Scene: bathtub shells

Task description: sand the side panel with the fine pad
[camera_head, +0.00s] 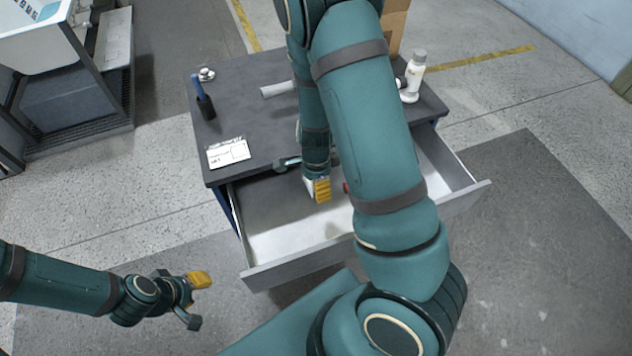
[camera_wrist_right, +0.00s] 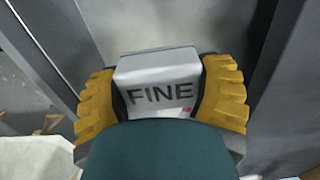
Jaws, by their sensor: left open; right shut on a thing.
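The fine pad (camera_wrist_right: 158,85) is a pale block with "FINE" in dark letters. In the right wrist view it sits between the two yellow fingers of my right gripper (camera_wrist_right: 160,103), which is shut on it. In the head view my right gripper (camera_head: 318,188) is over the open drawer (camera_head: 285,243), with a pale bit of the pad (camera_head: 309,184) beside a yellow finger. My left gripper (camera_head: 197,300) is open and empty, low in front of the drawer unit. A white tub shell (camera_head: 40,45) shows partly at the upper left; I cannot tell which face is the side panel.
The dark worktop (camera_head: 245,120) holds a blue-and-black tool (camera_head: 203,98), a white card (camera_head: 229,153), a white roll (camera_head: 277,89) and a white bottle (camera_head: 413,76). A cardboard box (camera_head: 395,27) stands behind. My right arm hides part of the drawer. Floor at right is clear.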

